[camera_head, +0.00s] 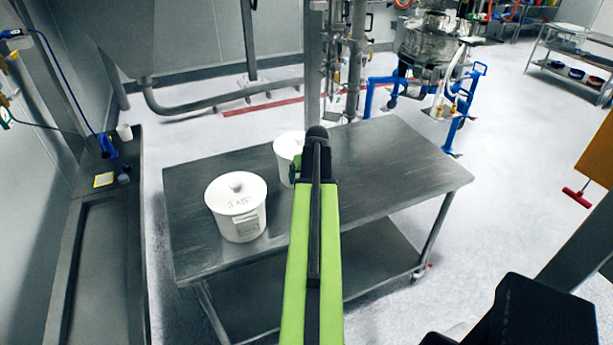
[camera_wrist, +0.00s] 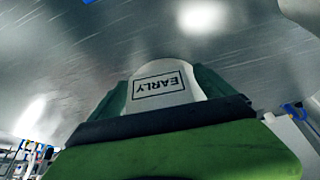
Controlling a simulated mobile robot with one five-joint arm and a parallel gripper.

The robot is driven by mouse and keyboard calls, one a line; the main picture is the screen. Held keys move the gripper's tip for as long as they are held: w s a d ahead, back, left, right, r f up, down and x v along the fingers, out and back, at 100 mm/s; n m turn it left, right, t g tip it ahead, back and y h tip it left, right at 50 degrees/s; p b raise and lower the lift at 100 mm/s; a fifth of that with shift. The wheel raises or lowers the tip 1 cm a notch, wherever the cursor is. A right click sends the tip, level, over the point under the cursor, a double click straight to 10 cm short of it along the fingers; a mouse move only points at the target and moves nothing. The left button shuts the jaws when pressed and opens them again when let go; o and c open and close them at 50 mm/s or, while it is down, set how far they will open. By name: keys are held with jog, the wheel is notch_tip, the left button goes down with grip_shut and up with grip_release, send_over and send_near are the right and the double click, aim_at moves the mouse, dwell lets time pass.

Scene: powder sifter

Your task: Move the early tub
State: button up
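In the wrist view the early tub (camera_wrist: 165,84) is white and carries a boxed label reading EARLY, upside down in the picture. My gripper (camera_wrist: 165,98) has a dark green finger close against each side of it, with no gap showing; it looks shut on the tub. I cannot tell whether the early tub touches the table.
Another white tub (camera_head: 238,213), its label seemingly LATE, stands on the steel table (camera_head: 385,165), nearer and left. The table's right side is clear. A metal machine on a blue frame (camera_head: 378,88) stands behind, and a grey counter (camera_head: 105,240) runs along the left.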

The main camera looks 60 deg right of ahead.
jog(key=p+v, duration=1.6)
jog(key=v, duration=0.1)
jog(key=shift+r, duration=0.2)
jog(key=shift+s, duration=0.1)
